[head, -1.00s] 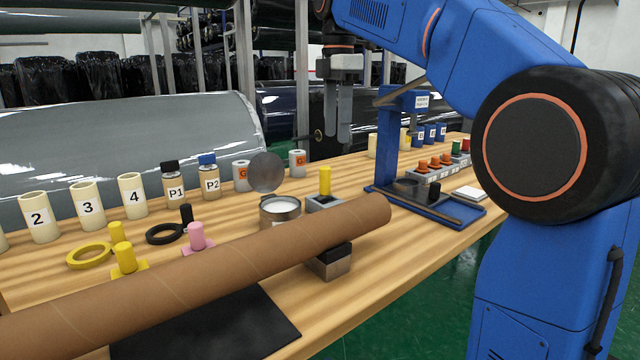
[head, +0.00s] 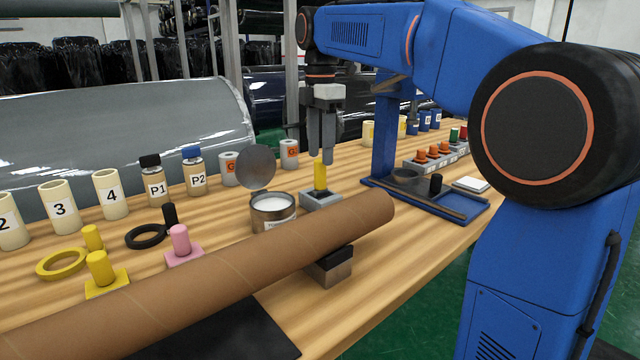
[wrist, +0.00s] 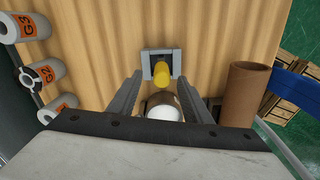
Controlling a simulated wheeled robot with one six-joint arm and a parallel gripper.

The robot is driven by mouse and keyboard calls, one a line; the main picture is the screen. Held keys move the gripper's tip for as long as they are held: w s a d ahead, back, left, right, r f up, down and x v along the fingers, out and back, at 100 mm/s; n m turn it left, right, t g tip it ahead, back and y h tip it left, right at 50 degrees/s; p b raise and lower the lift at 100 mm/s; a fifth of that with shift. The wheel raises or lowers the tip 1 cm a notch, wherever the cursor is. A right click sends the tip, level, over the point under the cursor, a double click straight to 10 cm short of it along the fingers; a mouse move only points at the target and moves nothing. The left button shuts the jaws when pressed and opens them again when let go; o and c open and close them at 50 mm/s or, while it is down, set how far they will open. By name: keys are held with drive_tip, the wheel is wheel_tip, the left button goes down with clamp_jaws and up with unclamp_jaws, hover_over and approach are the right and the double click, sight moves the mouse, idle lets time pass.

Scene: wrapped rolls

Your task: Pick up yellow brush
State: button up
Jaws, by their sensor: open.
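The yellow brush (head: 320,175) shows as an upright yellow handle in a grey square holder (head: 334,202) on the wooden table, behind the cardboard tube. Its lower end is hidden in the holder. My gripper (head: 327,160) points down just above the handle, open and empty. In the wrist view the yellow brush (wrist: 161,74) lies ahead of and between the open fingers (wrist: 155,88), slightly beyond their tips. I cannot tell whether the fingertips overlap the handle's top in height.
An open tin (head: 272,212) with white contents and a raised round lid (head: 256,168) stands just left of the holder. A long cardboard tube (head: 230,262) lies in front on a block (head: 332,268). A blue stand (head: 385,140) rises to the right. Labelled cylinders (head: 112,195) line the back left.

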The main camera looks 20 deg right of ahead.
sight(320, 178)
drive_tip(key=shift+s+a+f, duration=0.1)
drive_tip(key=shift+f, duration=1.8)
drive_tip(key=shift+s+f, duration=0.1)
drive_tip(key=shift+f, duration=1.8)
clamp_jaws()
